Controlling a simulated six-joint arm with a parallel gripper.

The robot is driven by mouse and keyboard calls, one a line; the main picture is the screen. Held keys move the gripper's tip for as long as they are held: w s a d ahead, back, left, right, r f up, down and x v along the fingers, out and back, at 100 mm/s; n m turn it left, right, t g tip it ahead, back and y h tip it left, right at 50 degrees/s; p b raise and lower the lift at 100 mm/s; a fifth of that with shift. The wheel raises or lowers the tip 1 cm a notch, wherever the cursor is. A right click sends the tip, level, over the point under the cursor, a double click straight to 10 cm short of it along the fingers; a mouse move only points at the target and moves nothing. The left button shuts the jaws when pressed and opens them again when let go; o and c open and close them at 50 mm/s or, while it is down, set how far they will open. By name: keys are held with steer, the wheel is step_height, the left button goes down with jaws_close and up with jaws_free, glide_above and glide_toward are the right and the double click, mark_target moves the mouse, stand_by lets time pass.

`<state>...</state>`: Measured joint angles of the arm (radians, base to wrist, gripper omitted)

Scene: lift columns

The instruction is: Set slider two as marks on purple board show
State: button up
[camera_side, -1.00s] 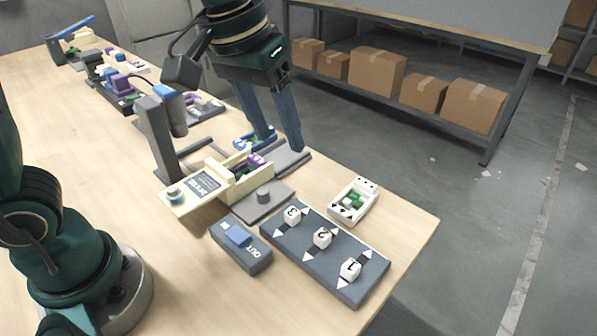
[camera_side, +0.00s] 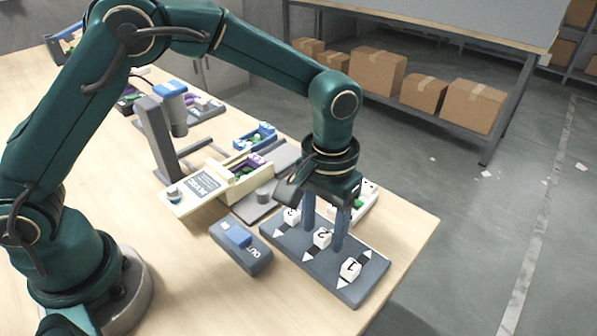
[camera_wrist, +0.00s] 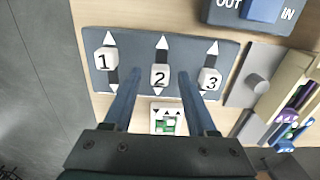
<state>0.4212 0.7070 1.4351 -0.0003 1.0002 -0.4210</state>
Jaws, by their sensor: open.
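The slider panel (camera_side: 325,258) is dark blue-grey with three white numbered cubes in slots between white arrows. Slider two (camera_wrist: 160,76) is the middle cube, nearer the lower arrow of its slot in the wrist view; it also shows in the side view (camera_side: 322,237). My gripper (camera_side: 323,240) points down over the panel, open, one finger either side of slider two; I cannot tell if they touch it. In the wrist view, purple pieces (camera_wrist: 288,117) show in the cream box at the right. No marks on them are readable, so I cannot tell which is the purple board.
Slider one (camera_wrist: 105,61) and slider three (camera_wrist: 209,79) flank the fingers. A white tray (camera_wrist: 166,106) with a green piece and black triangles lies beside the panel. An OUT/IN switch box (camera_side: 241,253) and a grey plate with a knob (camera_side: 264,197) stand near.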

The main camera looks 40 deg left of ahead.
steer(key=shift+f, duration=0.25)
steer(key=shift+c, duration=0.3)
jaws_close()
